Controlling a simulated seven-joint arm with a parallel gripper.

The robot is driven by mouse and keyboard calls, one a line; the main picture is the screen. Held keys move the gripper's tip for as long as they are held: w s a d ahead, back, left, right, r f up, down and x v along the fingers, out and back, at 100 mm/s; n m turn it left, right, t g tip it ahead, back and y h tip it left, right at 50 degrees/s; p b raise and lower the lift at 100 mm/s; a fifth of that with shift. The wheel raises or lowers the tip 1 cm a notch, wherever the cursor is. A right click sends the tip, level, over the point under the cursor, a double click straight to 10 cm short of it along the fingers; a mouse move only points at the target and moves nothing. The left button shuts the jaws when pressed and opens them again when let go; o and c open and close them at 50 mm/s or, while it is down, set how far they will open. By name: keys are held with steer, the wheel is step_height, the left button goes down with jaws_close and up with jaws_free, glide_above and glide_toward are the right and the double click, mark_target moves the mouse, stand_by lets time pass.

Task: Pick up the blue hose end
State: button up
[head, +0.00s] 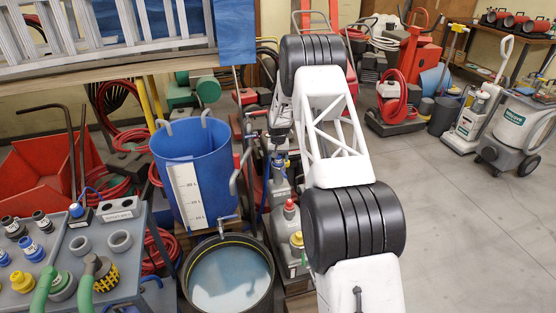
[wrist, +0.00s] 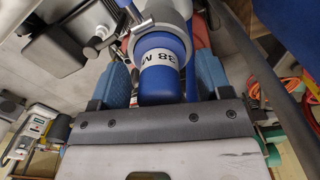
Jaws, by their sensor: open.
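The blue hose end (wrist: 158,82) shows in the wrist view as a blue cylinder with a white band reading "38 M". A grey ring clamp with a small handle (wrist: 112,30) surrounds its far part. My gripper (wrist: 164,76) is open, with one blue fingertip on each side of the hose end. The gaps look narrow, and I cannot tell whether either finger touches it. In the head view my gripper (head: 279,140) is small and partly hidden beside my arm. I cannot make out the hose end clearly there.
A blue tub (head: 196,165) and a black round vessel of cloudy water (head: 232,278) stand left of my arm. A grey bench (head: 125,262) holds several fittings, some blue. A wheeled grey machine (head: 517,125) stands right. The floor at lower right is clear.

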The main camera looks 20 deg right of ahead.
steer(key=c, duration=1.1)
steer(key=shift+r, duration=0.15)
steer(key=shift+r, duration=4.9)
steer(key=shift+a, duration=0.1)
